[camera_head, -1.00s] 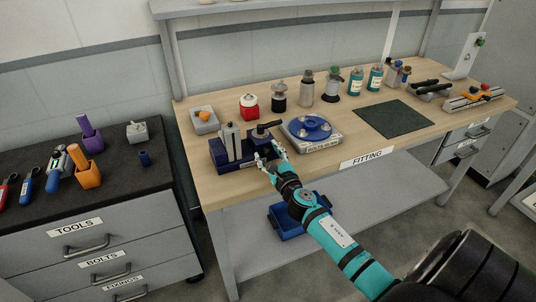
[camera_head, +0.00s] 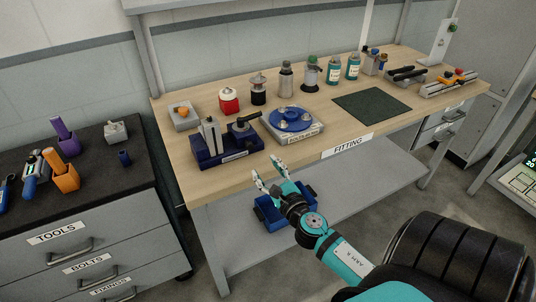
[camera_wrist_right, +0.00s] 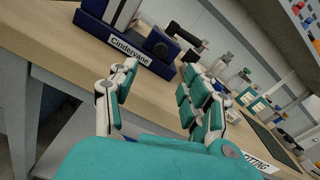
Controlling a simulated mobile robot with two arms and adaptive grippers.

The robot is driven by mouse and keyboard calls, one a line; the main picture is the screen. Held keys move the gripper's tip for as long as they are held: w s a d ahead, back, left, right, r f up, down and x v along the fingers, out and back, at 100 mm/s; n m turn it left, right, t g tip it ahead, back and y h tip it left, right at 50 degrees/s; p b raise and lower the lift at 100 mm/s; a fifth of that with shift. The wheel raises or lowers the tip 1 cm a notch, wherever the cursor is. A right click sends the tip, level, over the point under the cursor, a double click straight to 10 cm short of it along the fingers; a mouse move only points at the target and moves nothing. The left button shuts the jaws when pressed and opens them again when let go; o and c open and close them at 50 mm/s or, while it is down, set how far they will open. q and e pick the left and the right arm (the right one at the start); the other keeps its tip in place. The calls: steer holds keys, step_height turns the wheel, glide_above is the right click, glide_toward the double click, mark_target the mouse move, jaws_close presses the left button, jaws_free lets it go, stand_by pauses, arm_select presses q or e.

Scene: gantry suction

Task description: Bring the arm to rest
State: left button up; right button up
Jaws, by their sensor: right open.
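My right gripper (camera_head: 270,176) is open and empty in the head view, in front of the front edge of the wooden bench (camera_head: 335,122). In the right wrist view its two fingers (camera_wrist_right: 158,95) stand apart with nothing between them. A dark blue fixture (camera_head: 226,155) with a grey upright and a black handle sits on the bench behind the gripper; in the wrist view this fixture (camera_wrist_right: 125,45) bears a label reading "Cindervane". My left gripper does not show.
A round blue plate holder (camera_head: 290,120), a dark green mat (camera_head: 370,105) and several bottles stand on the bench. A blue bin (camera_head: 270,215) sits on the lower shelf, partly behind my arm. A tool cabinet (camera_head: 60,240) stands at left. Floor shows at right.

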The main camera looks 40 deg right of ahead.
steer(key=shift+s, duration=0.2)
stand_by(0.4)
steer(key=s+a+f+m+g+y, duration=0.15)
steer(key=s+f+m+g, duration=0.35)
steer(key=f, duration=0.7)
steer(key=s+a+f+m+g, duration=0.1)
steer(key=s+a+f+m, duration=0.15)
steer(key=f+m, duration=0.65)
steer(key=s+a+f+m+g, duration=0.1)
steer(key=s+f+m+g, duration=0.3)
steer(key=f, duration=1)
steer(key=s+a+f+m+g, duration=0.2)
steer(key=s+f+m, duration=0.3)
steer(key=s, duration=0.4)
steer(key=s+a+f+m+g+y, duration=0.1)
steer(key=s+a+f+m, duration=0.4)
steer(key=s, duration=0.5)
steer(key=s+a+f+m+g+y, duration=0.1)
steer(key=s+a+f+m+g, duration=0.2)
steer(key=s+f+m, duration=0.3)
steer(key=s+f, duration=0.1)
steer(key=s, duration=0.3)
steer(key=shift+s+a+f+g, duration=0.2)
steer(key=shift+a+g, duration=0.1)
steer(key=shift+a, duration=0.1)
